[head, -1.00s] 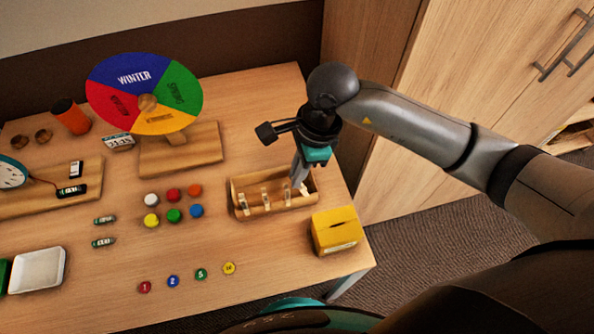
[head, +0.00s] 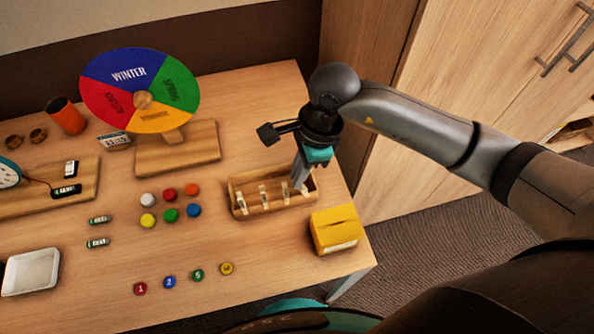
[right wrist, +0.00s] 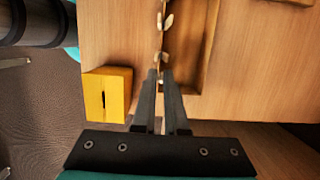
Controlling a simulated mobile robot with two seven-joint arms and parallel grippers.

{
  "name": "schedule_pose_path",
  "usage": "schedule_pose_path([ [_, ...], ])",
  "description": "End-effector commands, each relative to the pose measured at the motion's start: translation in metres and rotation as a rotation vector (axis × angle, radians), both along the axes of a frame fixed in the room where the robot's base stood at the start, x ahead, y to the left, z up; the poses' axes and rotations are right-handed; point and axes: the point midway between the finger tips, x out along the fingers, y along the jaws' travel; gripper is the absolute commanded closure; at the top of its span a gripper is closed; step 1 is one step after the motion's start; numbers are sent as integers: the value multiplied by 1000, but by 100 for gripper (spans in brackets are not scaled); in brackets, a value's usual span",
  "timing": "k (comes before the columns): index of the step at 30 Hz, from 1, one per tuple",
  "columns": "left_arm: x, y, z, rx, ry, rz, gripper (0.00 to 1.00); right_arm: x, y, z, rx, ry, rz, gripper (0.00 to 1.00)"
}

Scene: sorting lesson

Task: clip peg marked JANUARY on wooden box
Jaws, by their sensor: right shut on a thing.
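The wooden box (head: 247,184) is a long open tray near the right end of the table. Pale pegs (head: 264,197) stand along its front wall, and they also show in the right wrist view (right wrist: 167,21). Their markings are too small to read, so I cannot tell which one says JANUARY. My right gripper (head: 301,184) points down at the box's right end. It is shut on a pale peg at the front wall, mostly hidden by the fingers. In the right wrist view the fingertips (right wrist: 160,73) meet over the box wall (right wrist: 207,45). My left gripper is not in view.
A yellow slotted box (head: 335,230) stands close in front of the wooden box, near the table edge. Coloured caps (head: 171,215) lie to the left. A season wheel (head: 140,90) stands behind. The table between the caps and the wooden box is clear.

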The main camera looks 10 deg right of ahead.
Motion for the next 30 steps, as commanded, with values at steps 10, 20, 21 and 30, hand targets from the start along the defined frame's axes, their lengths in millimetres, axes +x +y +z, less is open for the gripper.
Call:
schedule_pose_path([
  [10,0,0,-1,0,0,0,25,0,-1,-1,0,0,0,100],
  [20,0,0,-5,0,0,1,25,0,-2,-5,-1,0,0,100],
  [21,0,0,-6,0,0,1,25,0,-2,-6,-1,0,0,100],
  [30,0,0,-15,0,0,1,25,0,-6,-15,-1,0,0,100],
])
